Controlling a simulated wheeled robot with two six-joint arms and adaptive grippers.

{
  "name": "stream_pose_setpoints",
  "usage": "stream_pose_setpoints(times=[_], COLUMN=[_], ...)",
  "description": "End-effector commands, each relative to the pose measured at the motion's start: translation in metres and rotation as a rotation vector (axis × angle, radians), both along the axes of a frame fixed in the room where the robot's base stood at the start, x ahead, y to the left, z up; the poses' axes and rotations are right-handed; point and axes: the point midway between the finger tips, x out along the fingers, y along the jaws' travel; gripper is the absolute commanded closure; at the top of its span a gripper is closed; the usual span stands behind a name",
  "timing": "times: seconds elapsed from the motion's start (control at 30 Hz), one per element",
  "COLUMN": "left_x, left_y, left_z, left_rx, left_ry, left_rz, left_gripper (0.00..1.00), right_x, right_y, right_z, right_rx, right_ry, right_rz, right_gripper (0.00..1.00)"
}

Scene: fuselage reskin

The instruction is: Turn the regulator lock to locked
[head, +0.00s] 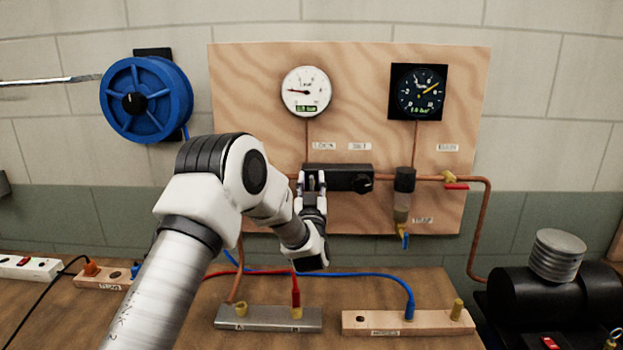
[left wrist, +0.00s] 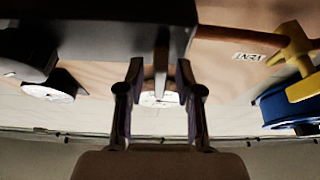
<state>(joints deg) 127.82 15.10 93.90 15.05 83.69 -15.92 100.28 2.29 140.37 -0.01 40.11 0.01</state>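The regulator (head: 345,178) is a dark block on the wooden panel, with a round black knob (head: 365,183) at its right end. Small white labels sit above it; the left one seems to read LOCK. My left gripper (head: 313,182) is at the block's left part. In the left wrist view, a narrow grey lever (left wrist: 161,65), which seems to be the lock, sticks out from the dark block between the fingers (left wrist: 160,80). The fingers stand apart, with a visible gap on each side of the lever. The lever's setting cannot be told. My right gripper is not in view.
A white gauge (head: 306,92) and a black gauge (head: 418,91) hang above. A filter bowl (head: 403,195) and a red-handled valve (head: 456,184) are right of the regulator. A blue reel (head: 146,100) is on the wall at left. Red and blue hoses cross the bench below.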

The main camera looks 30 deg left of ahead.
Motion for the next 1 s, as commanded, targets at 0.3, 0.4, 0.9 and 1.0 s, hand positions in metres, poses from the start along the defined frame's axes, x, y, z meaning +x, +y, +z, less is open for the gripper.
stream_pose_setpoints(times=[0.3, 0.4, 0.9, 1.0], left_x=[0.0, 0.0, -0.001, -0.001], left_y=[0.0, 0.0, 0.001, 0.001], left_z=[-0.001, -0.001, -0.005, -0.006], left_rx=[-0.001, -0.001, -0.085, -0.137], left_ry=[0.001, 0.001, -0.052, -0.086], left_rz=[0.0, 0.0, -0.001, -0.001], left_gripper=[1.0, 1.0, 1.0, 1.0], right_x=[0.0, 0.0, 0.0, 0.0], right_y=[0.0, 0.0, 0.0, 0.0], right_z=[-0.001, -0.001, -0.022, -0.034], right_rx=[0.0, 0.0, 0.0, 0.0], right_ry=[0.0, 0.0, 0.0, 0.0], right_rz=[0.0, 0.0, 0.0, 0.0], right_gripper=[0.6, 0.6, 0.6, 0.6])
